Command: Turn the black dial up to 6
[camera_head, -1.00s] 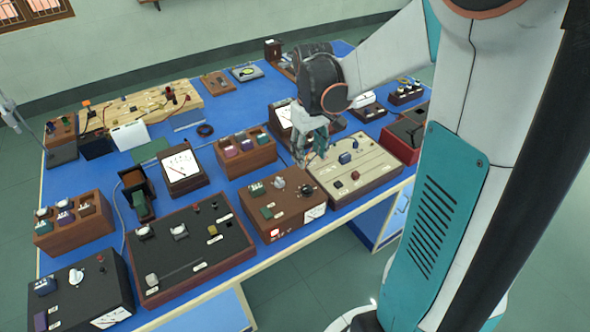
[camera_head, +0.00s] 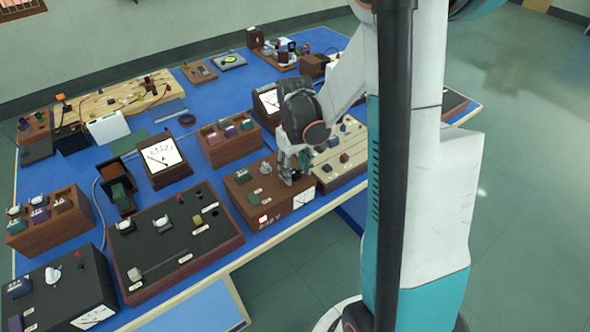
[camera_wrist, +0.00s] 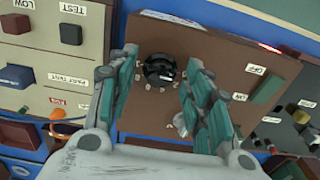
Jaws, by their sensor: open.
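The black dial (camera_wrist: 160,70) is round, with white marks around it, on the brown top of a wooden box (camera_head: 246,203). In the wrist view it shows between the two fingers of my gripper (camera_wrist: 161,58), a little farther off than the fingertips. My gripper (camera_head: 290,174) is open and points down over the right part of the box's top in the head view. The dial is hidden behind it there. I cannot tell whether the fingers touch the dial, nor read its setting.
A metal-grey knob (camera_wrist: 181,123) stands on the same top, near the right finger. A green block (camera_wrist: 267,90) sits there too. A cream panel box (camera_head: 350,148) with coloured knobs stands close to the right. A black-topped box (camera_head: 150,250) is at the left.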

